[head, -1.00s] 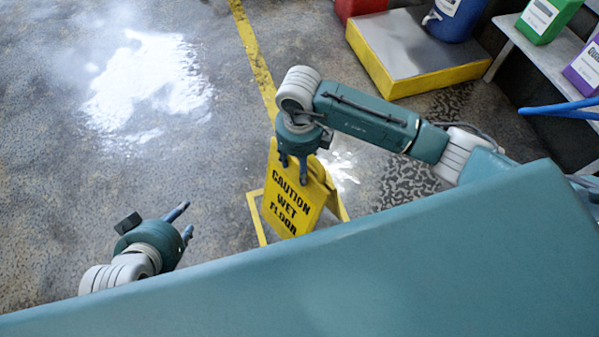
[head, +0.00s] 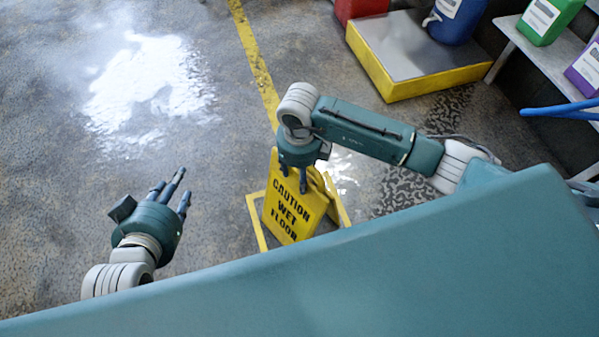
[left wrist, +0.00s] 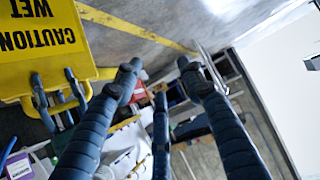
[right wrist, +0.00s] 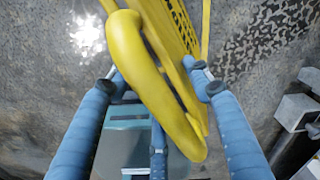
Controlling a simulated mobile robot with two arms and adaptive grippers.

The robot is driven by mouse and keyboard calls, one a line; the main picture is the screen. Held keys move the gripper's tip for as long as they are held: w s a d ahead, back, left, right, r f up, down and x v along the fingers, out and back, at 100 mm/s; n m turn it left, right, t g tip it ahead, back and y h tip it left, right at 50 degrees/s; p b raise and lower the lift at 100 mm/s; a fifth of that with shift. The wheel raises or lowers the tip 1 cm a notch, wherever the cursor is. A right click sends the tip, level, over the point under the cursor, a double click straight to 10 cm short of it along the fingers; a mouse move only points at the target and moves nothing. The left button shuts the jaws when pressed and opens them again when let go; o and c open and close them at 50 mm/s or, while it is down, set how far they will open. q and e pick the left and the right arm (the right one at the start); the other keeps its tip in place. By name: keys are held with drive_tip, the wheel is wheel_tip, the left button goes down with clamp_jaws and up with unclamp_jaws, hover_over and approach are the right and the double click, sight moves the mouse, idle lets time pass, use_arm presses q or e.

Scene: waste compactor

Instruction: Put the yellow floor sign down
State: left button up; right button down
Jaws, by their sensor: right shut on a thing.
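The yellow floor sign (head: 287,215), lettered "CAUTION WET FLOOR", is upright with its frame legs spread in the head view. Whether its feet touch the floor is unclear. My right gripper (head: 293,184) points down at its top, shut on the sign. In the right wrist view the sign's yellow top edge (right wrist: 150,80) runs between the fingers of the right gripper (right wrist: 160,85). My left gripper (head: 174,190) is open and empty, left of the sign and apart from it. In the left wrist view the sign (left wrist: 45,45) shows upside down at the upper left.
A yellow line (head: 252,55) runs along the floor. A yellow-edged platform (head: 425,82) with a blue container (head: 457,20) stands at the upper right, beside a shelf (head: 560,60) with jugs. The floor left of the sign is clear, with a shiny patch (head: 145,85).

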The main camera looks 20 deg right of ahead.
drive_tip(key=c, duration=0.8)
unclamp_jaws()
drive_tip(key=shift+r, duration=0.15)
